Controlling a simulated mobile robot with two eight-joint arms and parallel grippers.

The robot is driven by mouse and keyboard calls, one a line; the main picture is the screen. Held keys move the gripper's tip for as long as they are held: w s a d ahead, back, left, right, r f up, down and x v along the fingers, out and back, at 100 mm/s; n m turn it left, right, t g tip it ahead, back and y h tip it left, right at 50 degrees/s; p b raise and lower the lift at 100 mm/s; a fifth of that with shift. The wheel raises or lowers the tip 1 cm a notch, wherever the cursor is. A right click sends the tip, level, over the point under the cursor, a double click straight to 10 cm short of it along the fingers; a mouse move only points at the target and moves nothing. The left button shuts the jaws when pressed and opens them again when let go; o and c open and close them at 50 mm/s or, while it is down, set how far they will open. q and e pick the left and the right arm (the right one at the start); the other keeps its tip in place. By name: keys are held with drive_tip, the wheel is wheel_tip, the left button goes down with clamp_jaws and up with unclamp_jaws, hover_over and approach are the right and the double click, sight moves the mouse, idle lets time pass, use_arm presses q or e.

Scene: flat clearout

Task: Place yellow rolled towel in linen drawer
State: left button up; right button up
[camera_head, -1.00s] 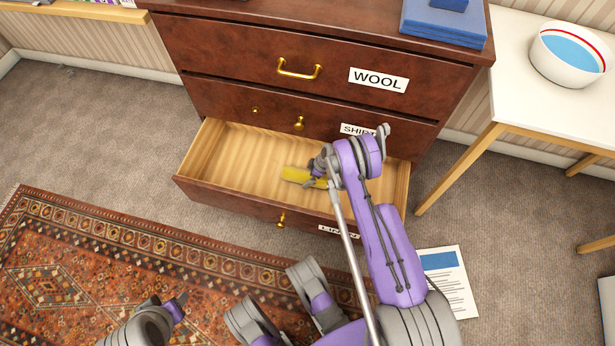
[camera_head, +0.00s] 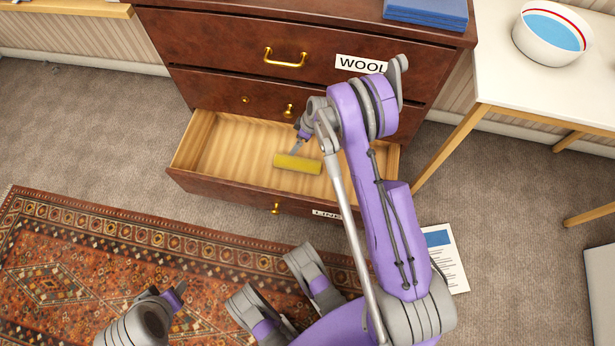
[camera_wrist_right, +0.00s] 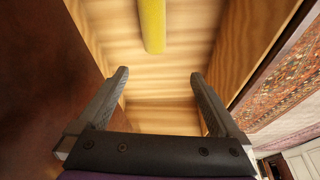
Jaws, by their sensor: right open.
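The yellow rolled towel (camera_head: 297,163) lies on the floor of the open linen drawer (camera_head: 226,145), the bottom one of the dark wooden dresser. In the right wrist view the towel (camera_wrist_right: 152,25) is beyond my fingertips, apart from them. My right gripper (camera_wrist_right: 159,75) is open and empty, above the drawer; in the head view it is small and partly hidden by my right arm. My left gripper (camera_head: 177,292) is low at the left, over the rug, and its jaws are not clear. The right part of the drawer is hidden behind my right arm.
Closed drawers sit above, one labelled WOOL (camera_head: 358,65). A white table (camera_head: 490,85) with a bowl (camera_head: 552,32) stands at the right. A patterned rug (camera_head: 110,270) and a paper sheet (camera_head: 447,255) lie on the carpet.

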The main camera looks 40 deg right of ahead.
drive_tip(key=s+a+r+m, duration=0.1)
drive_tip(key=s+a+r, duration=0.25)
drive_tip(key=r, duration=0.35)
drive_tip(key=s+a+r+m+h, duration=0.1)
drive_tip(key=s+a+r, duration=0.25)
drive_tip(key=r, duration=0.35)
drive_tip(key=s+a+r+m, duration=0.1)
drive_tip(key=s+a+r, duration=0.25)
drive_tip(key=r, duration=0.25)
drive_tip(key=s+a+r+m, duration=0.1)
drive_tip(key=s+a+r, duration=0.1)
drive_tip(key=s, duration=0.5)
drive_tip(key=s+a+r+m+t+h, duration=0.1)
drive_tip(key=s+a+r+m, duration=0.1)
drive_tip(key=s, duration=0.6)
drive_tip(key=shift+s+a+r+m, duration=0.2)
drive_tip(key=shift+a+r+m, duration=0.1)
drive_tip(key=shift+a+r, duration=0.3)
